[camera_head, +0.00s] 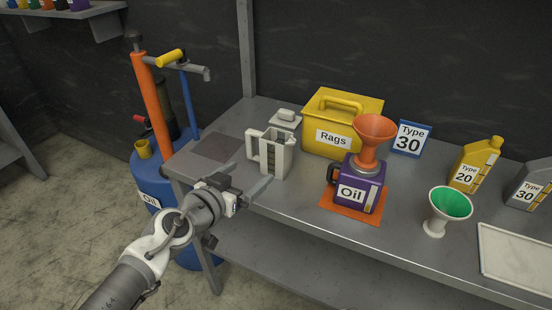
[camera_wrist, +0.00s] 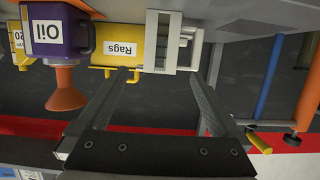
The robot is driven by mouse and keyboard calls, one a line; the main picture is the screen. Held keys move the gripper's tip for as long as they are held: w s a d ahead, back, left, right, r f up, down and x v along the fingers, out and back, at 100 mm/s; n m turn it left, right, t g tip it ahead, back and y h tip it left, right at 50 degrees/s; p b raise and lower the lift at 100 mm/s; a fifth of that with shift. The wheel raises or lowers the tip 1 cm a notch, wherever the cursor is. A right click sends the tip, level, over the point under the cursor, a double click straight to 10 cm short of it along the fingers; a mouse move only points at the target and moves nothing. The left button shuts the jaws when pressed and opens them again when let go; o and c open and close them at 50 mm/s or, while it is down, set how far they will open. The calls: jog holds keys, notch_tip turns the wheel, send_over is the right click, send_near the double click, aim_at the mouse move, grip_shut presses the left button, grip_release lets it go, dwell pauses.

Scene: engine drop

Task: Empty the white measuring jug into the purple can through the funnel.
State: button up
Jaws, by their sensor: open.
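The white measuring jug (camera_head: 277,161) stands upright on the grey bench, with its handle on the left and a dark strip on its side. It also shows upside down in the wrist view (camera_wrist: 163,20). My gripper (camera_head: 245,180) is open and empty in front of the jug, apart from it; its two fingers point towards the jug in the wrist view (camera_wrist: 160,75). The purple can (camera_head: 349,207), labelled Oil, stands on an orange mat (camera_head: 330,211) to the right. The orange funnel (camera_head: 375,130) sits upright on top of the can. What the jug holds is hidden.
A yellow Rags box (camera_head: 367,112) stands behind the jug and can. A green funnel (camera_head: 450,203) on a white stand and a pale tray (camera_head: 515,262) are at right. Type 20 (camera_head: 476,165) and Type 30 bottles (camera_head: 530,187) stand behind. A blue drum with an orange pump (camera_head: 152,105) is left.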

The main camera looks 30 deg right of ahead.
aim_at(273, 157)
jog(key=b+x, duration=0.1)
jog(key=x, duration=0.9)
jog(key=shift+d+f+b, duration=0.1)
jog(key=shift+f+b, duration=0.05)
jog(key=shift+b, duration=0.25)
jog(key=shift+w+r+b+x, duration=0.1)
jog(key=shift+b+x, duration=0.2)
jog(key=shift+x, duration=1.1)
jog(key=shift+w+r+b+x, duration=0.15)
jog(key=shift+b+x, duration=0.1)
jog(key=shift+x, duration=1.15)
jog(key=c, duration=1.4)
